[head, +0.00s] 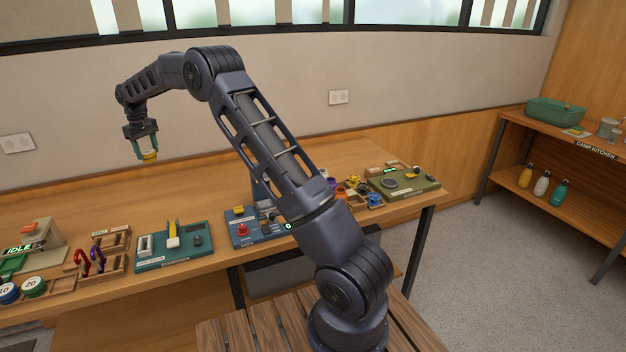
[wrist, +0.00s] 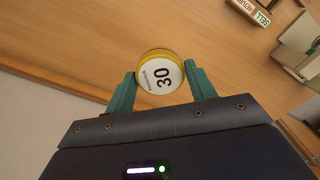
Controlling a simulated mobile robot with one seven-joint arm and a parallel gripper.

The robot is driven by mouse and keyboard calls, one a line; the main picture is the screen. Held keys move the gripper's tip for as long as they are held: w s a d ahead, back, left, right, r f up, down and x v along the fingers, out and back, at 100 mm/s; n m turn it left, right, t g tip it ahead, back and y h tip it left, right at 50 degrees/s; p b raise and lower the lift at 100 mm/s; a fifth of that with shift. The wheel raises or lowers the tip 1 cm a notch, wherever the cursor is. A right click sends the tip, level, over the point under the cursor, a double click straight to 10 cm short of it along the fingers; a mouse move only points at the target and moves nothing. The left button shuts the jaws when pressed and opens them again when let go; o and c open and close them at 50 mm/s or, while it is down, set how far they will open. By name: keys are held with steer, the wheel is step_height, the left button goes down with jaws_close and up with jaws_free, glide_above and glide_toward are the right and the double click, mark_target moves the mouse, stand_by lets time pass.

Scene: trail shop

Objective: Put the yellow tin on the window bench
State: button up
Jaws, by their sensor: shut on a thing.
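The yellow tin (head: 150,157) is in my gripper (head: 147,150), held in the air over the left part of a long wooden bench (head: 205,190) below the window. In the wrist view the tin (wrist: 161,72) shows a yellow rim and a white face marked 30. The two green fingers of my gripper (wrist: 163,78) close on it from both sides. The bench surface (wrist: 110,50) lies behind the tin in that view.
Along the bench's front edge stand a green board (head: 150,262), a blue board (head: 240,240), a wooden rack with coloured carabiners (head: 112,262) and green and blue tins (head: 33,286). The bench's back strip is clear. A camp kitchen shelf (head: 545,140) stands at right.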

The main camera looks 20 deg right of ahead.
steer(key=w+d+m, duration=0.3)
steer(key=w+d, duration=0.2)
steer(key=d, duration=0.6)
steer(key=w+d+f+m, duration=0.15)
steer(key=w+d, duration=0.25)
steer(key=d, duration=0.8)
steer(key=w+d+r+m, duration=0.1)
steer(key=w+d+m, duration=0.35)
steer(key=d, duration=0.65)
steer(key=shift+n, duration=0.5)
steer(key=f, duration=1.9)
steer(key=shift+w+d+f, duration=0.15)
steer(key=shift+w+f, duration=0.05)
steer(key=shift+f, duration=0.15)
steer(key=shift+f, duration=0.15)
steer(key=o, duration=1)
